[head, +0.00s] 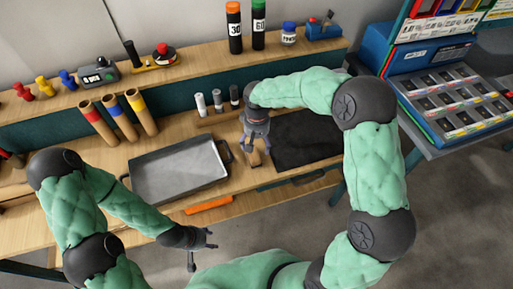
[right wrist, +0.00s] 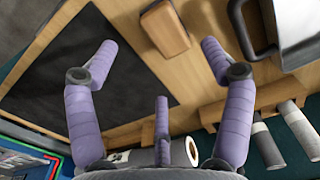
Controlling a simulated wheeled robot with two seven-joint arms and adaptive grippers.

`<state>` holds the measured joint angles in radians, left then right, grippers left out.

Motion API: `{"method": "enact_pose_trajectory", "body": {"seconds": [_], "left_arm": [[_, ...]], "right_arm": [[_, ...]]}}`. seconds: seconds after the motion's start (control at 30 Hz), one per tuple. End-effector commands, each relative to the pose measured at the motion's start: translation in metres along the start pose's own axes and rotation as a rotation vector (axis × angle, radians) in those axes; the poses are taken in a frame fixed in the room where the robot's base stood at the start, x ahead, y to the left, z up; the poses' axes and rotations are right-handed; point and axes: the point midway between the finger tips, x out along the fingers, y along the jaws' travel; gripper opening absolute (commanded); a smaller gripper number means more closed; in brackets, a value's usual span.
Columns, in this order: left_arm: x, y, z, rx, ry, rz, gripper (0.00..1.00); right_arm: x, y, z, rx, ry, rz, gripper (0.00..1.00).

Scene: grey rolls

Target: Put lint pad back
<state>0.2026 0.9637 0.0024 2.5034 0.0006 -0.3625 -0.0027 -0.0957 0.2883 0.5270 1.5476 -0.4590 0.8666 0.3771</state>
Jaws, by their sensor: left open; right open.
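A small tan block (head: 254,158), the likeliest lint pad though I cannot be sure, lies on the wooden bench between the metal tray and the black mat. My right gripper (head: 252,146) is open just above and beside it. In the right wrist view the block (right wrist: 165,28) lies beyond the spread fingers of the right gripper (right wrist: 158,48), not between them, and nothing is held. Several small rolls (head: 218,101), white to black, stand in a row behind the gripper. My left gripper (head: 202,251) is open and empty in front of the bench.
The metal tray (head: 175,174) lies left of the block and the black mat (head: 303,140) right of it. Coloured tubes (head: 129,115) lean behind the tray. A raised shelf (head: 187,73) holds bottles and tools. An orange strip (head: 209,205) sits at the front edge.

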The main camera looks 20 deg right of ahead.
Motion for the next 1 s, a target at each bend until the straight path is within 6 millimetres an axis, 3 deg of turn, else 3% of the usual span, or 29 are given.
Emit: {"method": "enact_pose_trajectory", "body": {"seconds": [0.1, 0.3, 1.0], "left_arm": [[-0.006, 0.002, 0.0, 0.0, 0.0, 0.0, 0.51], [-0.01, 0.004, 0.0, 0.0, 0.0, 0.0, 0.51], [-0.01, 0.004, 0.0, 0.0, 0.0, 0.0, 0.51]], "right_arm": [[-0.022, 0.0, 0.0, -0.001, 0.002, 0.0, 0.81], [-0.038, 0.0, 0.0, -0.001, 0.0, 0.0, 0.81], [-0.04, 0.0, 0.0, -0.001, 0.0, 0.0, 0.81]]}}
